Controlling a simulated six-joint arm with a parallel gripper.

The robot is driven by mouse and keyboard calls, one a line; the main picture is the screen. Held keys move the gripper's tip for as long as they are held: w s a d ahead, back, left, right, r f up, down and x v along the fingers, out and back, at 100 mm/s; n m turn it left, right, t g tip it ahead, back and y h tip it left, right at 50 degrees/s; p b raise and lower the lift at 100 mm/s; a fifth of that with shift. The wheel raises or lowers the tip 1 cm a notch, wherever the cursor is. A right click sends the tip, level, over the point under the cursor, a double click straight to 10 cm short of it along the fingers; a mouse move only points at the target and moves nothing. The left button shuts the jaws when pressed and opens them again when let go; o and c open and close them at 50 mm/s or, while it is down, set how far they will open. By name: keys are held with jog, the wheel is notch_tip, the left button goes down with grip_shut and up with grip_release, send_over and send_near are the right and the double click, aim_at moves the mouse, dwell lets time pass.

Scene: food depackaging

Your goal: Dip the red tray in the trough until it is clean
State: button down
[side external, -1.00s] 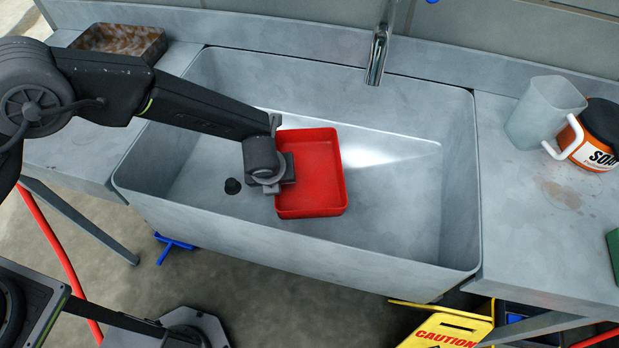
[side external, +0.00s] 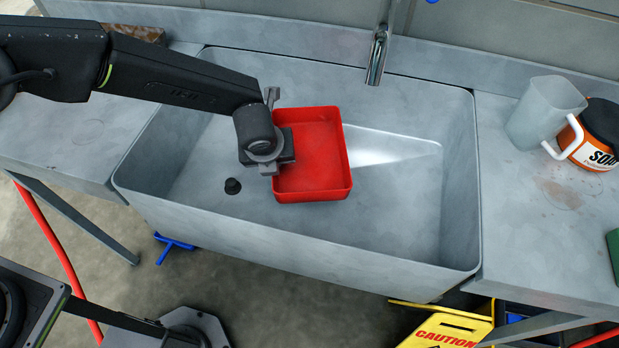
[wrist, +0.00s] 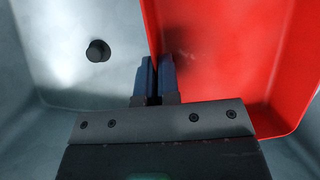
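The red tray (side external: 315,155) is over the grey trough (side external: 410,225), roughly level, with its open side up. My gripper (side external: 273,150) is shut on the tray's left wall. In the wrist view, my gripper's two fingers (wrist: 157,75) pinch the wall of the red tray (wrist: 240,50). The tray's floor is mostly plain red, with a dark smudge near the fingers that may be shadow or residue. The tray's underside is hidden, so I cannot tell whether it touches water.
A tap (side external: 378,58) overhangs the trough's back edge. A black plug (side external: 233,186) stands on the trough floor. A clear jug (side external: 540,112) and a soap tub (side external: 603,140) stand on the right counter. A brown soiled tray (side external: 150,33) is mostly hidden behind my arm.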

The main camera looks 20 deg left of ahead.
notch_tip(320, 180, up, 14)
jog(key=shift+f, duration=0.25)
dwell(1.3)
dwell(2.0)
notch_tip(320, 180, up, 4)
jog(key=shift+r, duration=0.1)
dwell(0.4)
dwell(1.0)
